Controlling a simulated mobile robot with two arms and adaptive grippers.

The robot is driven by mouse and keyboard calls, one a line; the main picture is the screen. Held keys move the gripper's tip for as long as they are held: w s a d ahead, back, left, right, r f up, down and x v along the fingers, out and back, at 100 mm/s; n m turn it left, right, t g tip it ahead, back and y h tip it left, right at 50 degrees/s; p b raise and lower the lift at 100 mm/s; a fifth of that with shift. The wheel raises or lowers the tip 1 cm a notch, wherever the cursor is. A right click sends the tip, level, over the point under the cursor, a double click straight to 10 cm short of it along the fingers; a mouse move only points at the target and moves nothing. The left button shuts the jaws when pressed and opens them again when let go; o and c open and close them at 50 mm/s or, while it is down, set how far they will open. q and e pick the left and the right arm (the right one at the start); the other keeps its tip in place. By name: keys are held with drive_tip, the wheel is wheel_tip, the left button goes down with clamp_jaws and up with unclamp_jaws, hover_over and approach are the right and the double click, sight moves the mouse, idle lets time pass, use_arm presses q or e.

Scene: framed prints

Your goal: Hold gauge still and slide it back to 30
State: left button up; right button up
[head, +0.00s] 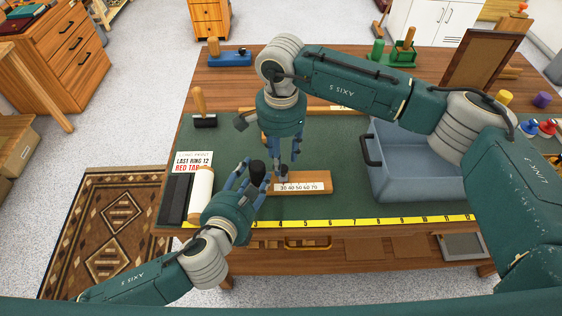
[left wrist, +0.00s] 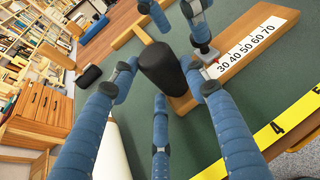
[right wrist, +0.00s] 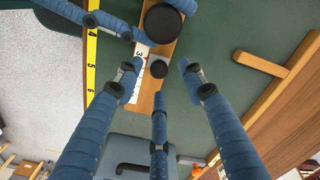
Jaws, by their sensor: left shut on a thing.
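The gauge (head: 318,178) is a wooden block with a white scale reading 30 to 70, lying near the front of the green mat. Its black upright handle (left wrist: 162,68) stands at the left end. My left gripper (head: 254,178) is shut around this handle. The small grey slider (left wrist: 205,53) sits at the 30 end of the scale. It also shows in the right wrist view (right wrist: 158,69), with a round cap. My right gripper (head: 285,167) points down over the slider, its fingers apart around it. In the head view the fingers partly hide the slider.
A blue-grey bin (head: 410,175) stands right of the gauge. A yellow ruler (head: 340,223) runs along the front edge. A white roller (head: 201,187) and a note card (head: 192,161) lie to the left. The mat behind the gauge is mostly clear.

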wheel_tip(320, 180, up, 9)
drive_tip(key=shift+f, duration=0.2)
use_arm(q)
drive_tip(key=o, duration=1.6)
drive_tip(key=v, duration=1.2)
drive_tip(key=shift+a, duration=0.1)
